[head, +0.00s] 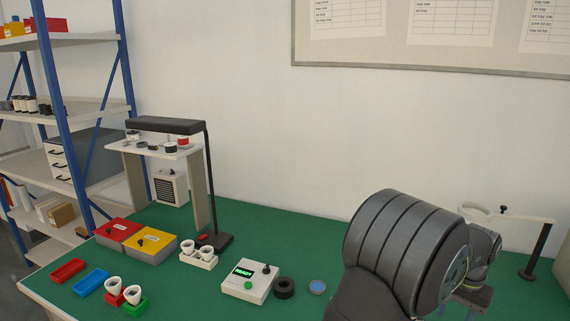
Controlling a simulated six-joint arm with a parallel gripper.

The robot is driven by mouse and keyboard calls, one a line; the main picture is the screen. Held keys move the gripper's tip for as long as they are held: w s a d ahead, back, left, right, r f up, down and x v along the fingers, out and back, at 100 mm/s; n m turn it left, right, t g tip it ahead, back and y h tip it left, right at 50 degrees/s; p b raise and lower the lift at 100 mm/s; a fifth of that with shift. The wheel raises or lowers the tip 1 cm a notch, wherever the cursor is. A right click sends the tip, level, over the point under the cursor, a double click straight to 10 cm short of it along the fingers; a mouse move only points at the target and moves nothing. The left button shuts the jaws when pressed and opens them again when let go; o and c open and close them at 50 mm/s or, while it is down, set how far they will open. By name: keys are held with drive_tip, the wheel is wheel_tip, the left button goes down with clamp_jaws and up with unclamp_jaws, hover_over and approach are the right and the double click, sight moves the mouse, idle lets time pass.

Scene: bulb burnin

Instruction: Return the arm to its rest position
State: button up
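My arm fills the right front of the head view, with its large dark grey link nearest the camera. What looks like my gripper (468,300) shows low behind that link, above the green table (320,255). It is mostly hidden, so I cannot tell whether it is open or shut or whether it holds anything.
A tester box (247,280) reads READY, beside a black ring (285,288) and a blue disc (318,286). White sockets, coloured trays and red and yellow boxes (150,243) stand left. A black lamp (208,180) rises behind. A stand (536,250) is at right.

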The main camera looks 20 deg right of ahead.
wheel_tip(320, 180, up, 7)
wheel_tip(320, 180, down, 17)
drive_tip(key=shift+s+r, duration=0.1)
drive_tip(key=shift+r, duration=0.05)
drive_tip(key=shift+d+f+n, duration=0.35)
drive_tip(key=shift+d+n, duration=0.15)
drive_tip(key=shift+d, duration=0.15)
drive_tip(key=shift+d+n, duration=1.2)
drive_tip(key=shift+d, duration=0.05)
drive_tip(key=w+d+n, duration=0.1)
drive_tip(key=d+n, duration=0.1)
drive_tip(key=w+d+n, duration=0.1)
drive_tip(key=d+n, duration=0.1)
drive_tip(key=w+d+n, duration=0.2)
drive_tip(key=n, duration=0.1)
drive_tip(key=shift+d, duration=0.4)
drive_tip(key=shift+n, duration=0.4)
wheel_tip(320, 180, up, 5)
drive_tip(key=shift+w+d+r, duration=0.1)
drive_tip(key=shift+w+d, duration=0.05)
